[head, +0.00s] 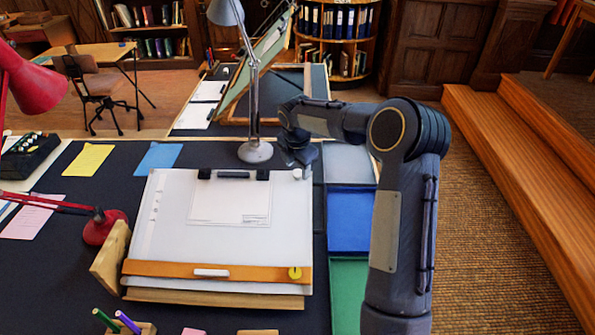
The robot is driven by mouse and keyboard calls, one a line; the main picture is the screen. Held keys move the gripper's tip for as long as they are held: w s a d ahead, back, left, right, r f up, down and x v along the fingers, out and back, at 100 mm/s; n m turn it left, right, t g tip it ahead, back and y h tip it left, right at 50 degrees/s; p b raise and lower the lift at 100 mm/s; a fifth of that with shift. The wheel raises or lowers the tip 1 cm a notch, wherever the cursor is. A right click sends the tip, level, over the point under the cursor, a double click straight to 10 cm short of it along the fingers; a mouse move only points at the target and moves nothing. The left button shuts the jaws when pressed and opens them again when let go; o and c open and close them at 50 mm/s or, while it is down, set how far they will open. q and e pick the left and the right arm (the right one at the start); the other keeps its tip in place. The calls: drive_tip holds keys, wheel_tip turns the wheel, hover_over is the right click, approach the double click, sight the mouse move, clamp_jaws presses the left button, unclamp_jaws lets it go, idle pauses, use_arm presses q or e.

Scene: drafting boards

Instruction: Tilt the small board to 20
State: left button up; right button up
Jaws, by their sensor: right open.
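The small board (170,235) is a white drafting board with a sheet of paper (230,205) clipped to it. It lies at a shallow tilt over a wooden base (215,298), with an orange ledge (160,269) along its near edge. A yellow round piece (294,273) sits at the ledge's right end. A small white knob (297,174) is at the board's far right corner. My right gripper (298,160) is open, pointing down just behind that knob; I cannot tell whether it touches. No angle marking is readable. My left gripper is out of view.
A grey lamp (255,151) stands behind the board. A red lamp (104,228) and wooden piece (110,258) are on its left. Blue (350,220) and green (348,290) trays lie on its right. A larger, steeply tilted board (262,60) stands at the back.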

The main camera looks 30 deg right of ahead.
drive_tip(key=shift+v, duration=2.7)
drive_tip(key=s+a+r+m+t+y, duration=0.1)
drive_tip(key=s+a+r+m, duration=0.1)
drive_tip(key=s+r+m, duration=0.3)
drive_tip(key=s+a+m, duration=0.2)
drive_tip(key=s, duration=0.6)
drive_tip(key=s+a+r+m+t+y, duration=0.1)
drive_tip(key=s+a+r+m, duration=0.25)
drive_tip(key=s, duration=0.25)
drive_tip(key=s+a+f+m+y, duration=0.1)
drive_tip(key=s+a+f+m, duration=0.1)
drive_tip(key=s+m, duration=0.2)
drive_tip(key=s+a+f+m+t+y, duration=0.1)
drive_tip(key=s+a+f+m, duration=0.1)
drive_tip(key=s+m, duration=0.2)
drive_tip(key=s+a+f+m+y, duration=0.1)
drive_tip(key=s+a+f+m, duration=0.1)
drive_tip(key=s, duration=0.5)
drive_tip(key=shift+a+m, duration=0.45)
drive_tip(key=shift+m, duration=0.6)
